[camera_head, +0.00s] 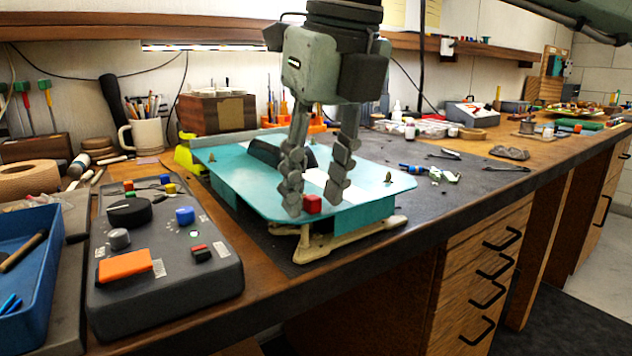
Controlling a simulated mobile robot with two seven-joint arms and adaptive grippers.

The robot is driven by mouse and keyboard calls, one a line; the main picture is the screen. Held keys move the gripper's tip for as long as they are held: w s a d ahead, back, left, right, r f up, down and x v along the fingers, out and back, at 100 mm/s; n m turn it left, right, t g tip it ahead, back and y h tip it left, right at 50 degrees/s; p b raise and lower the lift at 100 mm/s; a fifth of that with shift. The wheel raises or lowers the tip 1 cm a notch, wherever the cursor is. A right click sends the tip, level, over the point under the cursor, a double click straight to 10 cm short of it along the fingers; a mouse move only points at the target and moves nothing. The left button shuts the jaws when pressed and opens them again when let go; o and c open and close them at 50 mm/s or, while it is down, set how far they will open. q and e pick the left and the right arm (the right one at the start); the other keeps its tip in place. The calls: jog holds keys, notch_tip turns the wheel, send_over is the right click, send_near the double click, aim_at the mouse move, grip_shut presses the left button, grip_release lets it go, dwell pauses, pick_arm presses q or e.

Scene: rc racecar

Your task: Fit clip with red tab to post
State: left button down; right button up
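A small red tab (312,204) shows at the near edge of a teal car body (262,190), low between my fingertips. The rest of its clip cannot be made out. My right gripper (315,200) points down over the body, with its two fingers apart. The left finger is close beside the red tab; whether they touch cannot be told. Small brass-coloured posts stand on the body, one near its right corner (387,176) and one at its left (212,157). Any post by the red tab is not clear. My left gripper is not in view.
The body rests on a cream stand (315,246) on a dark mat. A grey control box (160,245) with knobs and a blue tray (28,255) stand at left. Small tools and a blue-capped tube (413,168) lie to the right. The mat's right part is fairly clear.

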jog(key=shift+r, duration=0.1)
jog(key=v, duration=1.2)
jog(key=shift+s, duration=0.1)
